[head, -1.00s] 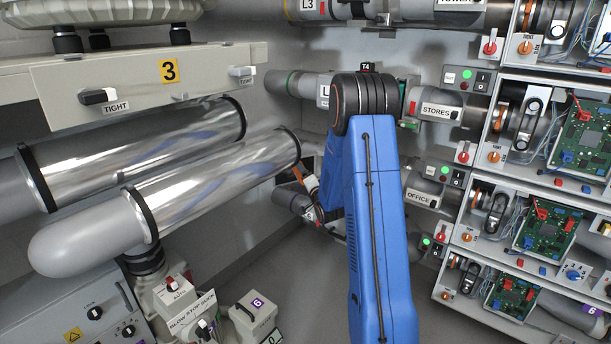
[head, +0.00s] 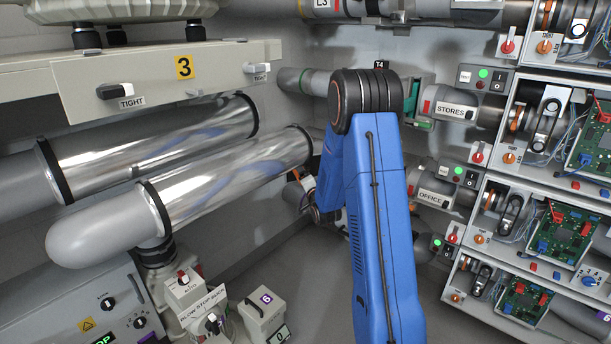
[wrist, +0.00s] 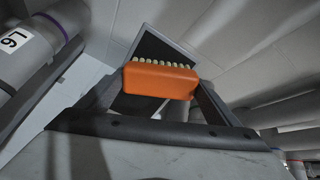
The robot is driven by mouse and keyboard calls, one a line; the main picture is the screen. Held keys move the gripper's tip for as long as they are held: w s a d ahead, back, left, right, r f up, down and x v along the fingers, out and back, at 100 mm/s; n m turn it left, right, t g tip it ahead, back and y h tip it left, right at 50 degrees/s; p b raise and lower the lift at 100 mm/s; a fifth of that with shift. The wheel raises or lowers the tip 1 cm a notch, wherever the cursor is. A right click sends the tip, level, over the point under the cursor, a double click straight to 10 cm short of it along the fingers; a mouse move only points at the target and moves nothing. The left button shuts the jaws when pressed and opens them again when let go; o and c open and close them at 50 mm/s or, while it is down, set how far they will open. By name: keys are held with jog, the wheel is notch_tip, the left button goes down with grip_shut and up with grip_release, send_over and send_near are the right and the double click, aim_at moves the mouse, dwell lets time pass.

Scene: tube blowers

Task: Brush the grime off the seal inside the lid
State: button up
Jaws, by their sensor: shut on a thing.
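My gripper shows in the wrist view (wrist: 160,88), its two dark fingers either side of an orange brush (wrist: 160,82). It is shut on the brush, whose row of pale bristles points up in the picture. A dark rectangular shape (wrist: 165,45) shows behind the bristles; I cannot tell what it is or whether the bristles touch it. In the head view my blue arm hides most of the gripper and the brush. I cannot make out a lid or its seal in either view.
Two shiny tubes (head: 235,180) and the box marked 3 (head: 60,85) fill the left. Shelves with circuit boards (head: 560,235) and the STORES pipe (head: 455,108) stand at the right. Small boxes (head: 262,315) sit low in front. Grey floor (head: 290,265) shows clear between. An L6 pipe (wrist: 25,45) lies left in the wrist view.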

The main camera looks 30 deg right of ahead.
jog(key=shift+w+a, duration=0.1)
jog(key=shift+a, duration=0.75)
jog(key=d+v, duration=0.1)
jog(key=v, duration=0.5)
jog(key=shift+a+r, duration=0.15)
jog(key=shift+r, duration=0.05)
jog(key=v, duration=0.3)
dwell(0.5)
jog(key=shift+d, duration=0.2)
jog(key=d+x, duration=0.1)
jog(key=x, duration=0.6)
jog(key=shift+f, duration=0.45)
